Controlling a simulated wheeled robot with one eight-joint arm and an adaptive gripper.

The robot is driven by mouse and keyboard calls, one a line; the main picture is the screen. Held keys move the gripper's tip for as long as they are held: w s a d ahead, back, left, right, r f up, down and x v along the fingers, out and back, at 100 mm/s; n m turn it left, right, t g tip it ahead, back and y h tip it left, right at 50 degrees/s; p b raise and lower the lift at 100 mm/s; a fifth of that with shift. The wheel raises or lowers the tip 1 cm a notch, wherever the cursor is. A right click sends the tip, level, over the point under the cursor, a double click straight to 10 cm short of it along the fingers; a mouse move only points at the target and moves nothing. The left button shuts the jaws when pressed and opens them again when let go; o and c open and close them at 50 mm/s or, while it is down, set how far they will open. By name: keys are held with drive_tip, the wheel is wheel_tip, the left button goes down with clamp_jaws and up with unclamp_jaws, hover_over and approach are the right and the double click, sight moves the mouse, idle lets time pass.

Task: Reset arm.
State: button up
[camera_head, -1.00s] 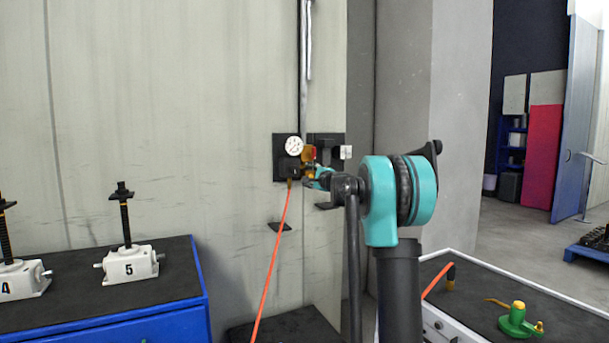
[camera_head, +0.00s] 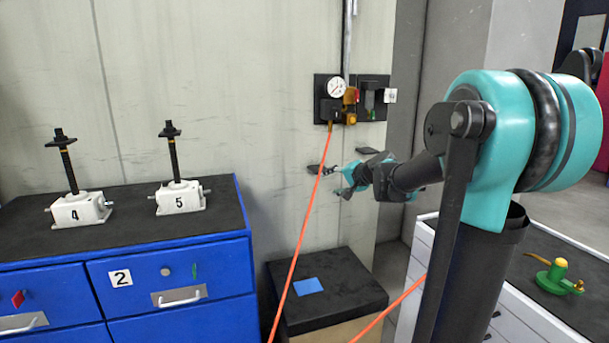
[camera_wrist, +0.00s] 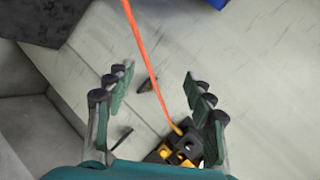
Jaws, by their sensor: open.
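My gripper (camera_head: 343,182) is in front of the wall, below the wall panel (camera_head: 350,98) with its round gauge (camera_head: 336,88). In the wrist view my gripper (camera_wrist: 155,95) has its teal fingers spread wide with nothing held between them. The orange hose (camera_head: 312,195) hangs from the panel's fitting and passes close to the gripper in the head view. In the wrist view the hose (camera_wrist: 143,55) runs between the fingers' outlines to the black and yellow fitting (camera_wrist: 180,148). I cannot tell how far it is from the fingers.
Screw jacks 4 (camera_head: 80,210) and 5 (camera_head: 180,198) stand on the blue cabinet (camera_head: 170,270) at left. A black-topped box (camera_head: 335,293) with a blue patch stands below my gripper. A white drawer unit (camera_head: 415,270) at right carries a green and yellow item (camera_head: 557,276).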

drive_tip(key=s+d+f+n+g+h, duration=0.2)
drive_tip(key=s+d+f, duration=0.1)
drive_tip(key=s+f, duration=0.5)
drive_tip(key=s+d+f+n+g+h, duration=0.2)
drive_tip(key=s+f, duration=0.7)
drive_tip(key=s, duration=0.6)
drive_tip(key=s+d+f+n+g+h, duration=0.2)
drive_tip(key=s+f, duration=0.6)
drive_tip(key=s, duration=0.4)
drive_tip(key=shift+s+d+f+n+h, duration=0.15)
drive_tip(key=shift+d+f+n+h, duration=0.2)
drive_tip(key=shift+d, duration=0.55)
drive_tip(key=shift+r, duration=0.1)
